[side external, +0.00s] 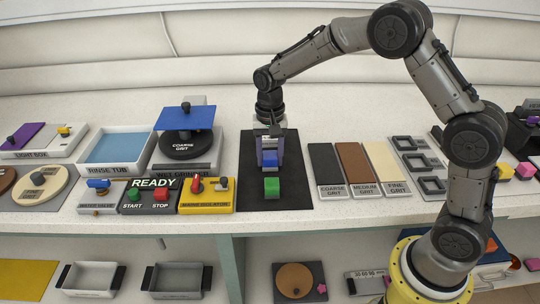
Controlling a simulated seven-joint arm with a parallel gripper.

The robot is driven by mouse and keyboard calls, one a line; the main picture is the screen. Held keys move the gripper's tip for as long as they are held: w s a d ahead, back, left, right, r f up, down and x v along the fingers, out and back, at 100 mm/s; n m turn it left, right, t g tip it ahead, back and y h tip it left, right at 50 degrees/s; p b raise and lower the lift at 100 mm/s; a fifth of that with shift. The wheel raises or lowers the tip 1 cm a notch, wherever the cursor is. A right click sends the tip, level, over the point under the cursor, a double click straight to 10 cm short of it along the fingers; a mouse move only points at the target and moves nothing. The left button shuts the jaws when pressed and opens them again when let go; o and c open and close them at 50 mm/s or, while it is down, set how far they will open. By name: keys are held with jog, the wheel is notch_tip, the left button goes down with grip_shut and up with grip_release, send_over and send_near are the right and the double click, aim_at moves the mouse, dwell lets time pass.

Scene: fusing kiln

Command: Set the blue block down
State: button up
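My gripper (269,154) points down over the black mat (250,195) in the middle of the counter. A small blue block (269,161) shows between its fingertips, and the gripper looks shut on it. The fingers are small in this view, and the block's exact height above the mat is hard to tell. A green block (272,187) sits on the mat just in front of the blue block, toward the counter's front edge.
Left of the mat are a yellow-based control panel (220,197), START/STOP buttons, a wet grinder (185,165) and a rinse tub (115,150). Right of it lie grit strips (327,165) and grey square frames (425,165). The mat is bare around the blocks.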

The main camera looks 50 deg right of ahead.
aim_at(270, 154)
jog(key=o, duration=0.4)
jog(key=shift+o, duration=0.2)
notch_tip(270, 154, up, 12)
jog(key=s+r+n+t, duration=0.1)
jog(key=s+r+n, duration=0.1)
jog(key=s+r, duration=0.4)
jog(key=s+f+n+t, duration=0.1)
jog(key=s+n+t, duration=0.1)
jog(key=s, duration=0.9)
jog(key=s+d+f+n+t, duration=0.1)
jog(key=s+n, duration=0.4)
jog(key=s, duration=0.6)
jog(key=shift+s+f+t, duration=0.25)
jog(key=shift+f+t, duration=0.15)
jog(key=shift+t, duration=0.4)
